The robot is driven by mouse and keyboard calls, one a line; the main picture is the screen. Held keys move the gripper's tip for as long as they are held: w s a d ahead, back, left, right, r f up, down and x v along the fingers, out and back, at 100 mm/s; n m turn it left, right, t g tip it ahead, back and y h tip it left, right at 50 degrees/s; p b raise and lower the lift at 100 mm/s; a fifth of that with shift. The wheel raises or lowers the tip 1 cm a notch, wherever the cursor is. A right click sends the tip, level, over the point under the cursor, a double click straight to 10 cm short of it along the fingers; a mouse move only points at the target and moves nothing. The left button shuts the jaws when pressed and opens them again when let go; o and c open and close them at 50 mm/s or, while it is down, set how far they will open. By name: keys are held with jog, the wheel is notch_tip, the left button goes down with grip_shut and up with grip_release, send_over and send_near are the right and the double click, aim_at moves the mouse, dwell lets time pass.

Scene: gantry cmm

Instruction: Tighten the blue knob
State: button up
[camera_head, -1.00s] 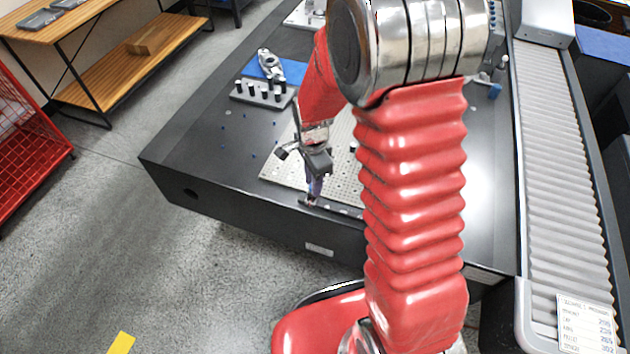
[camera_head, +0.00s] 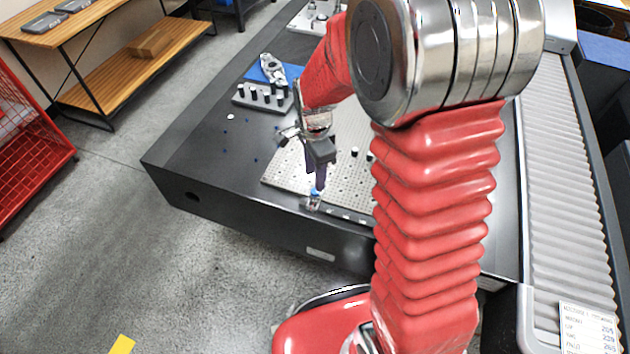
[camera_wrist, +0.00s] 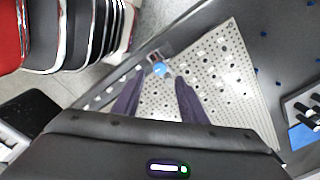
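The blue knob (camera_wrist: 160,69) shows in the wrist view at the edge of the perforated plate, just beyond my fingertips. It also shows in the head view (camera_head: 315,191), small, right under my gripper (camera_head: 318,183). In the wrist view my gripper (camera_wrist: 154,84) has its two dark purple fingers spread apart, with a gap between them and nothing held. The knob lies in line with that gap, a little toward the left finger. I cannot tell the exact height of the fingertips over the knob.
The perforated plate (camera_head: 345,178) lies on the black table (camera_head: 215,165). A grey block with black pegs (camera_head: 262,97) and a metal part on a blue pad (camera_head: 273,68) stand farther back.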

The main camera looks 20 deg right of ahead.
notch_tip(320, 180, up, 8)
dwell(0.4)
jog(key=shift+f, duration=0.1)
